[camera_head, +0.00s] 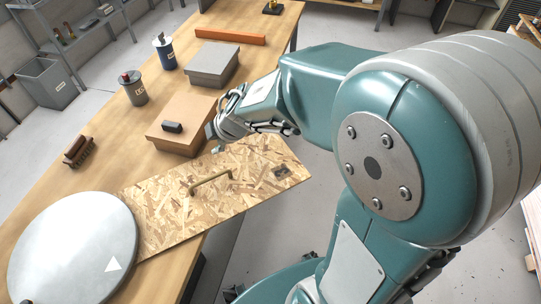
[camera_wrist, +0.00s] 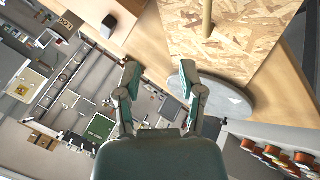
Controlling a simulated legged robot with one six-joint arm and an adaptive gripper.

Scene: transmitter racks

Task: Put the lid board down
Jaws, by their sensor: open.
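The lid board (camera_head: 240,190) is a flat chipboard panel with a brass bar handle (camera_head: 211,180). It lies at the table's front edge, one end by the round grey disc and the other sticking out past the edge. The wrist view shows part of the board (camera_wrist: 245,50) and its handle (camera_wrist: 207,18) at the top. My gripper (camera_wrist: 159,76) is open with nothing between its fingers. The head view shows the gripper (camera_head: 243,125) beyond the board, beside the cardboard box. The handle is clear of the fingers.
The grey disc (camera_head: 72,252) with a white triangle lies at the near left. A cardboard box (camera_head: 182,128) with a black block, a grey box (camera_head: 212,65), two canisters, a brown brush-like object (camera_head: 78,150) and an orange bar (camera_head: 230,36) stand on the wooden table (camera_head: 110,130).

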